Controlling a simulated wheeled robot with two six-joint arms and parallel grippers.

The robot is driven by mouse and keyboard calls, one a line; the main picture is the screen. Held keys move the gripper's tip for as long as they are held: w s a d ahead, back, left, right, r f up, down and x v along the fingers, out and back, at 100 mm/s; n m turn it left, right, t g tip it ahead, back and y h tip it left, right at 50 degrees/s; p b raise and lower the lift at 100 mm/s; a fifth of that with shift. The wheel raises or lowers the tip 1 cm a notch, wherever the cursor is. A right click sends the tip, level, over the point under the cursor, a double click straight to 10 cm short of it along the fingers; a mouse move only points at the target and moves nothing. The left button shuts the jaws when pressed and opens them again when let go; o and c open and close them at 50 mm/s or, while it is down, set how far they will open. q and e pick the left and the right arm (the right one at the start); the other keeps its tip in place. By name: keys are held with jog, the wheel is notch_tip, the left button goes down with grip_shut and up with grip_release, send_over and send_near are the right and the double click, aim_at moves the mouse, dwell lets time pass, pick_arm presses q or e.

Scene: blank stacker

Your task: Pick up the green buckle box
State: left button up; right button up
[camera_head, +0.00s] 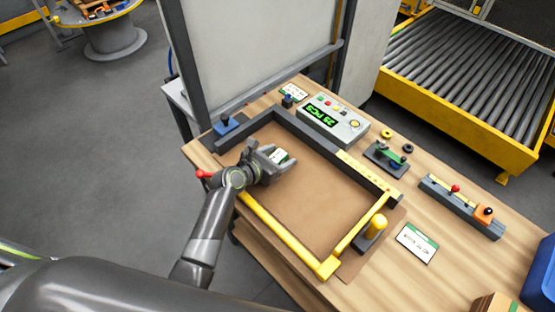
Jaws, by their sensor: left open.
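A small box with a green and white face (280,156), which looks like the green buckle box, is at the left part of the brown board inside the frame. My left gripper (283,164) is open over the board, with its fingers around or just beside this box. The gripper partly hides the box, and I cannot tell whether the fingers touch it. My right gripper is not in view.
A dark and yellow frame (285,248) borders the brown board (320,205), whose middle is clear. A counter with a green display (334,118) stands behind. A green toggle clamp (390,154), a label card (416,242) and a grey rail (460,206) lie to the right.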

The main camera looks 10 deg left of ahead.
pick_arm(q)
jog(key=shift+w+d+f, duration=0.15)
jog(key=shift+w, duration=0.15)
jog(key=c, duration=1.1)
